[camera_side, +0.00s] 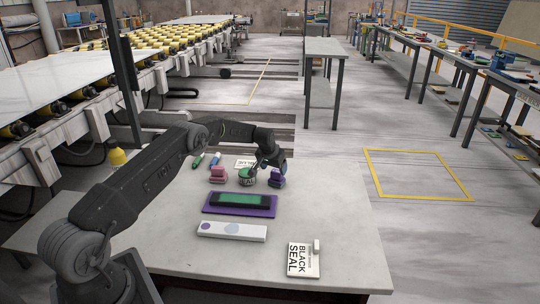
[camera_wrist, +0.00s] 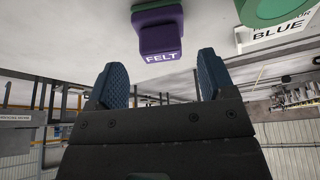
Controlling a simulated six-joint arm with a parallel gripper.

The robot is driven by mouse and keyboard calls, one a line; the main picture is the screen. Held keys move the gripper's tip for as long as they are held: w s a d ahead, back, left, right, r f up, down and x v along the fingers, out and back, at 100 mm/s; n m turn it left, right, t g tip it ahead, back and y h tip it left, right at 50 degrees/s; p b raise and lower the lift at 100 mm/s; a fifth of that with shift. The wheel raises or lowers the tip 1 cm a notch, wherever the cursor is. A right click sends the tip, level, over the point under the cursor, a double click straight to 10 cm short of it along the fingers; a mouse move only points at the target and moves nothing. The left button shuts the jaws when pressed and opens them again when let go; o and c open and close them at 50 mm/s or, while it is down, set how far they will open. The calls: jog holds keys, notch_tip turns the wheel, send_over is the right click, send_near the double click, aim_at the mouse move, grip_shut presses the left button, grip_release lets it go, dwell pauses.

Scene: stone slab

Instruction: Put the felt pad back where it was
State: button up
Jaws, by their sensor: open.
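The felt pad (camera_wrist: 158,32), a purple block lettered FELT, shows at the top of the wrist view, beyond the fingertips and apart from them. In the side view the purple block (camera_side: 277,178) sits at the right of the row of small things on the slab table. My gripper (camera_wrist: 162,75) is open, with nothing between its two blue fingers. In the side view my gripper (camera_side: 272,160) is just behind and above the row, and its fingers are partly hidden.
A round green piece lettered SEAL (camera_side: 247,178) and a pink block (camera_side: 218,175) stand to the left. The table's right side is clear.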

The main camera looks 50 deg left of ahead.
jog(key=s+d+r, duration=0.3)
jog(key=d+r, duration=0.1)
jog(key=r, duration=0.4)
jog(key=s+d+r+m, duration=0.1)
jog(key=s+d+r, duration=0.25)
jog(key=r, duration=0.35)
jog(key=s+d+r, duration=0.3)
jog(key=d+r, duration=0.1)
jog(key=r, duration=0.4)
jog(key=s+d+r+m+t, duration=0.1)
jog(key=s+d+r, duration=0.6)
jog(key=s+d, duration=0.15)
jog(key=s+d+m+h, duration=0.1)
jog(key=s+d, duration=0.3)
jog(key=s, duration=0.8)
jog(key=s+d+m, duration=0.1)
jog(key=s+d, duration=0.4)
jog(key=s, duration=0.8)
jog(key=shift+s+f+h, duration=0.2)
jog(key=shift+f+h, duration=0.15)
jog(key=shift+h, duration=0.05)
